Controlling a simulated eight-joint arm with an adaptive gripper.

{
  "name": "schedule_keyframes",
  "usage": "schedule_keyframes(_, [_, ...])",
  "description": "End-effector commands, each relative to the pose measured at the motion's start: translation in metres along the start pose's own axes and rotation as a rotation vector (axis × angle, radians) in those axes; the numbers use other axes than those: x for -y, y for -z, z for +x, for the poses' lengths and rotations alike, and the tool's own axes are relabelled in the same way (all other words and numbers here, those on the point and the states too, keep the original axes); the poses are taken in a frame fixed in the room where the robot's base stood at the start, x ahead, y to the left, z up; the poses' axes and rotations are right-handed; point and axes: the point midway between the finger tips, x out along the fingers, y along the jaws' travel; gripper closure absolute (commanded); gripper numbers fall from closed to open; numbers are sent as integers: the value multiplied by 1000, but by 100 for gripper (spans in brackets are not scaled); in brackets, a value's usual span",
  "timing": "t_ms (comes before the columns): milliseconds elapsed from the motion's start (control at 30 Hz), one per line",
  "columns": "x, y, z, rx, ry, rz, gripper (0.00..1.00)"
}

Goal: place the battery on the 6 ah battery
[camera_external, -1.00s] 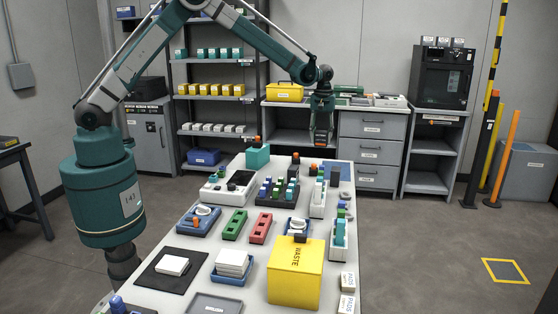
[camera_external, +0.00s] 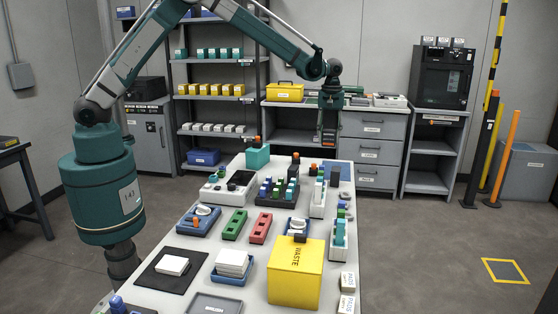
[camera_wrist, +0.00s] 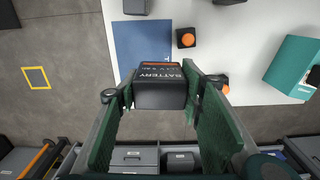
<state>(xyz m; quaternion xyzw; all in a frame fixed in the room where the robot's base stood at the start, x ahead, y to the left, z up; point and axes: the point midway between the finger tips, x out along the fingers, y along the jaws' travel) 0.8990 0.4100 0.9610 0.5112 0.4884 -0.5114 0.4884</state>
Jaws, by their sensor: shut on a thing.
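My gripper (camera_wrist: 160,85) is shut on a black battery (camera_wrist: 160,90) with an orange stripe and the word BATTERY on it. In the external view my gripper (camera_external: 328,125) hangs pointing down beyond the far end of the white table, with the battery (camera_external: 328,141) at its tips. The battery is in the air, clear of the table. I cannot make out a 6 Ah label in either view, so which thing is the 6 Ah battery is unclear.
A blue pad (camera_wrist: 142,45) lies at the table edge beside the battery in the wrist view. A dark block with an orange knob (camera_wrist: 186,38) and a teal box (camera_wrist: 292,65) stand on the white table. A yellow waste bin (camera_external: 295,275) stands at the near end.

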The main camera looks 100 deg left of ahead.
Motion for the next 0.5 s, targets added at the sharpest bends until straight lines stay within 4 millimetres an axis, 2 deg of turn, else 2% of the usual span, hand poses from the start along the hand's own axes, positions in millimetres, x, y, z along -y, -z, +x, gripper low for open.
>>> schedule_keyframes(33, [-8, -17, -8, 0, 0, 1, 80])
schedule_keyframes(200, [-27, -63, -27, 0, 0, -19, 80])
schedule_keyframes(333, [-38, -91, -37, 0, 0, -31, 80])
schedule_keyframes(500, [-45, -112, -44, 0, 0, -41, 80])
